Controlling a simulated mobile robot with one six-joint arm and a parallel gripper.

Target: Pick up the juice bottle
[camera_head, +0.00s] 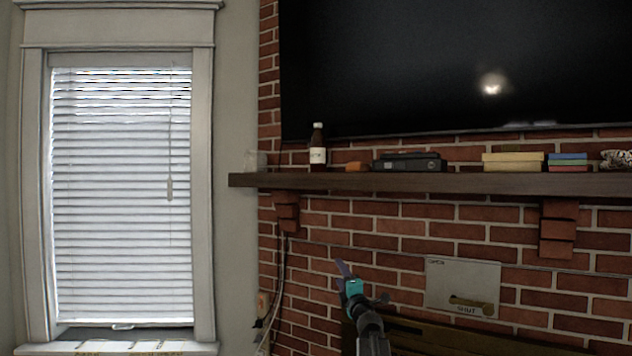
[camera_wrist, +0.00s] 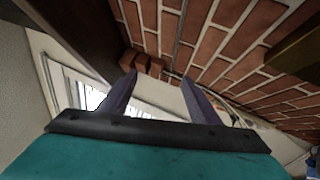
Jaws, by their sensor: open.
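The juice bottle (camera_head: 317,150) is dark with a white cap and a pale label. It stands upright near the left end of the dark mantel shelf (camera_head: 470,183) in the head view. My gripper (camera_head: 341,267) is below the shelf, in front of the brick wall, lower than the bottle and a little to its right. In the wrist view my gripper (camera_wrist: 160,95) has its two fingers apart with nothing between them. The bottle does not show in the wrist view.
A large dark screen (camera_head: 450,65) hangs above. A brick bracket (camera_head: 288,210) supports the shelf's left end.

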